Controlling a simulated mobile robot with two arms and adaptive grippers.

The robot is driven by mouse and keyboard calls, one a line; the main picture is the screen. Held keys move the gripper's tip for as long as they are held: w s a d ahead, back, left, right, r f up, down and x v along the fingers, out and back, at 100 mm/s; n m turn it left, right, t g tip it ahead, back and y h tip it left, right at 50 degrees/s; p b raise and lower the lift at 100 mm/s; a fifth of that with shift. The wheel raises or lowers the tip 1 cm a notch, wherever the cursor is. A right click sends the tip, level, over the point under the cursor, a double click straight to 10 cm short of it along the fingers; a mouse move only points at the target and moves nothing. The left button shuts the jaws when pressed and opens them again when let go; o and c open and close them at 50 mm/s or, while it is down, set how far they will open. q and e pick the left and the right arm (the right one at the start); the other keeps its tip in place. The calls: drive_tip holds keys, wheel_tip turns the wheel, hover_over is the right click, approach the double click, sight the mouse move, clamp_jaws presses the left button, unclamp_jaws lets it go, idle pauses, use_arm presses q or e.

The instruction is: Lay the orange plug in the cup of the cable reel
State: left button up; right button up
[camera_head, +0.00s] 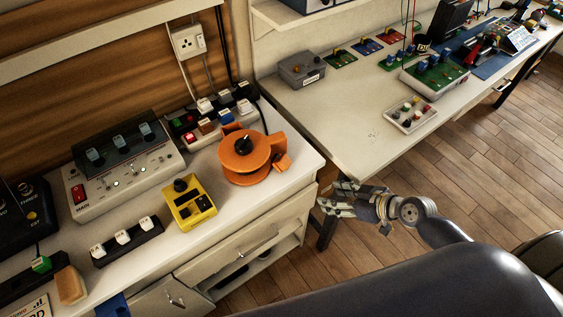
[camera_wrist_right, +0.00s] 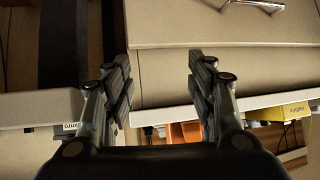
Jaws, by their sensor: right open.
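The orange cable reel (camera_head: 240,166) stands on the white counter at its right end, with a dark knob on top. A small orange block (camera_head: 283,162) is at the reel's right side; I cannot tell whether it is the plug or part of the reel, and I cannot make out the cup. My right gripper (camera_head: 330,199) is open and empty, off the counter's right end, to the right of and apart from the reel. In the right wrist view the open fingers (camera_wrist_right: 162,72) face the drawer front, with part of an orange thing (camera_wrist_right: 184,132) beyond them. My left gripper is not in view.
A yellow box (camera_head: 189,203) stands left of the reel, with a grey control unit (camera_head: 125,165) farther left. Switch blocks (camera_head: 225,108) lie behind the reel. A drawer handle (camera_head: 258,243) sticks out below. The second bench's near top (camera_head: 345,130) is mostly clear.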

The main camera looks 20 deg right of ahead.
sight(285, 159)
drive_tip(key=w+a+r+n+t+y, duration=0.1)
drive_tip(key=a+r+y, duration=0.1)
drive_tip(key=r, duration=0.5)
drive_tip(key=w+a+r+n+y, duration=0.1)
drive_tip(key=a+r+n, duration=0.1)
drive_tip(key=r, duration=0.5)
drive_tip(key=p+x, duration=0.4)
drive_tip(key=x, duration=0.6)
drive_tip(key=shift+w+a+f, duration=0.2)
drive_tip(key=c, duration=1.2)
